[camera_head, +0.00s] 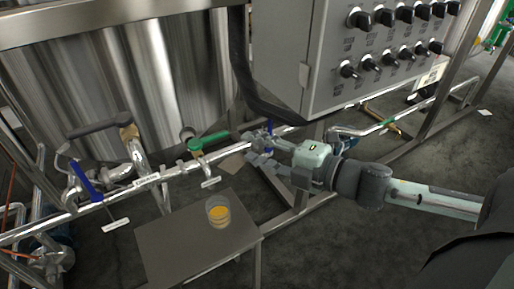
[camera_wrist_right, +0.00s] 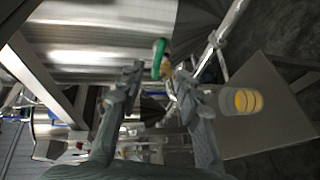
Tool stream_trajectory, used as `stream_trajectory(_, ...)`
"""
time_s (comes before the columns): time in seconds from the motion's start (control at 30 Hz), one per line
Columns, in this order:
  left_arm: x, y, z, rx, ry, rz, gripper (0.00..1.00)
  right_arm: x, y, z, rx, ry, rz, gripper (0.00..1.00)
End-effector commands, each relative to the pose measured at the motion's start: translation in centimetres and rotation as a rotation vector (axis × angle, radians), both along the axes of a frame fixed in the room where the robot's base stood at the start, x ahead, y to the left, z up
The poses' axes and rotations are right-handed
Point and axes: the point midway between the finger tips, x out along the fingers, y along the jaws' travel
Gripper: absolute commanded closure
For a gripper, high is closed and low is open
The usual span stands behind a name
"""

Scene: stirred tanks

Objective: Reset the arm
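My right gripper (camera_head: 250,148) reaches in from the right in the head view, in front of the pipework and below the control panel. In the wrist view my right gripper (camera_wrist_right: 164,82) has its two fingers spread apart with nothing held between them. The green-handled valve (camera_head: 208,142) is just left of the fingertips in the head view. Its green handle (camera_wrist_right: 158,58) shows beyond the gap between the fingers in the wrist view. My left gripper is not in view.
A clear beaker of yellow-orange liquid (camera_head: 218,214) stands on a small grey table (camera_head: 170,255). The control panel (camera_head: 325,75) with several black knobs hangs above my right arm. A blue-handled valve (camera_head: 88,182) and a steel tank (camera_head: 150,75) are at left. Dark floor lies open at lower right.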

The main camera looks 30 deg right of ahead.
Motion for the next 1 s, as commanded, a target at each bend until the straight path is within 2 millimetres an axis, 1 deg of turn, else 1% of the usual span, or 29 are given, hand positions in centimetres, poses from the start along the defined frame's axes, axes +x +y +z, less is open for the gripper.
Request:
stream_trajectory(0.57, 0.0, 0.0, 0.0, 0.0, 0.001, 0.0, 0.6, -0.1, -0.1, 0.0, 0.002, 0.001, -0.004, 0.66)
stream_trajectory(0.63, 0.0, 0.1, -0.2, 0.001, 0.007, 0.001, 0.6, 0.2, -0.9, -0.3, 0.019, 0.014, -0.041, 0.66)
stream_trajectory(0.67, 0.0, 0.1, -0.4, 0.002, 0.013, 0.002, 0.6, 0.4, -1.6, -0.5, 0.032, 0.026, -0.073, 0.66)
stream_trajectory(0.7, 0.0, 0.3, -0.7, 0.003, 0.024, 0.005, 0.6, 0.6, -2.8, -1.1, 0.059, 0.048, -0.132, 0.66)
stream_trajectory(0.77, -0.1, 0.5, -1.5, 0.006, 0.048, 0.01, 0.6, 0.9, -5.3, -2.5, 0.122, 0.101, -0.26, 0.66)
stream_trajectory(0.8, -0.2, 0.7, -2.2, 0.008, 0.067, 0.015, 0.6, 0.9, -7.2, -4.1, 0.178, 0.15, -0.366, 0.66)
stream_trajectory(0.87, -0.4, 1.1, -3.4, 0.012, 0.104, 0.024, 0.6, 0.1, -9.9, -7.2, 0.279, 0.245, -0.546, 0.66)
stream_trajectory(0.9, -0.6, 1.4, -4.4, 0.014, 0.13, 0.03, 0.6, -0.9, -11.2, -9.7, 0.353, 0.322, -0.67, 0.66)
stream_trajectory(0.97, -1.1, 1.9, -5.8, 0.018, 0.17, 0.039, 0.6, -2.9, -12.1, -13.8, 0.461, 0.447, -0.842, 0.66)
stream_trajectory(1.0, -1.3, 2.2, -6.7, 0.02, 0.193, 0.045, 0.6, -4.5, -11.9, -16.4, 0.526, 0.534, -0.943, 0.66)
